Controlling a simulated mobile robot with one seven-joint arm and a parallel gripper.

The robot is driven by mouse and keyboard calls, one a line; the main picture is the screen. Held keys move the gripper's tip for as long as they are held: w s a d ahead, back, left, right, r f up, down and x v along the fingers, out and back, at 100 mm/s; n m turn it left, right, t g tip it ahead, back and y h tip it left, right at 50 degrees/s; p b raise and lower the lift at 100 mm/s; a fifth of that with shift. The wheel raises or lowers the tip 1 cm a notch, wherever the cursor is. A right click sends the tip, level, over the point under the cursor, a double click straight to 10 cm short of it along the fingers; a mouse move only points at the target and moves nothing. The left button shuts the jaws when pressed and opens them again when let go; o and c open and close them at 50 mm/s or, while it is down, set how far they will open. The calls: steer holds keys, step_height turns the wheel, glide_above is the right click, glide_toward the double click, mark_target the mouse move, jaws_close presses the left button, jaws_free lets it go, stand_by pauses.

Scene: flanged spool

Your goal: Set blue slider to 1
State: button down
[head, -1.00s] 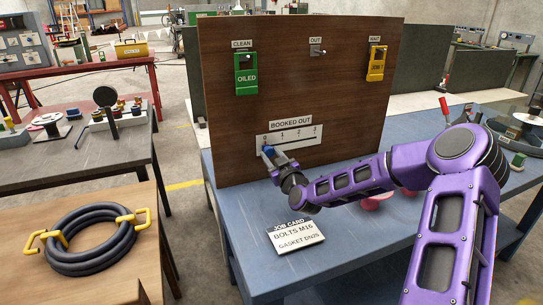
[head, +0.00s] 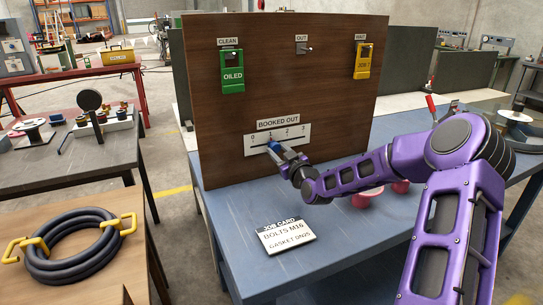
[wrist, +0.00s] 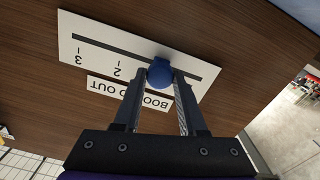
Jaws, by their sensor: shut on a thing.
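The blue slider (head: 272,145) sits in the slot of a white scale plate (head: 303,134) on the brown board, below the BOOKED OUT label (head: 278,122). In the head view it stands at about the 1 mark. My gripper (head: 277,150) is shut on it. In the wrist view the blue slider (wrist: 160,70) is between the fingertips of my gripper (wrist: 161,80). The 2 and 3 show upside down there on the scale plate (wrist: 95,40); the 1 and 0 are hidden.
The board (head: 225,120) stands on a blue table (head: 345,240). A job card (head: 286,236) lies in front of it. Red round things (head: 368,196) lie behind my arm.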

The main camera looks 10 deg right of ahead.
steer(key=shift+c, duration=2.3)
jaws_free()
steer(key=s+d, duration=0.3)
steer(key=s, duration=1.4)
steer(key=shift+d+p, duration=0.15)
steer(key=shift+p, duration=0.3)
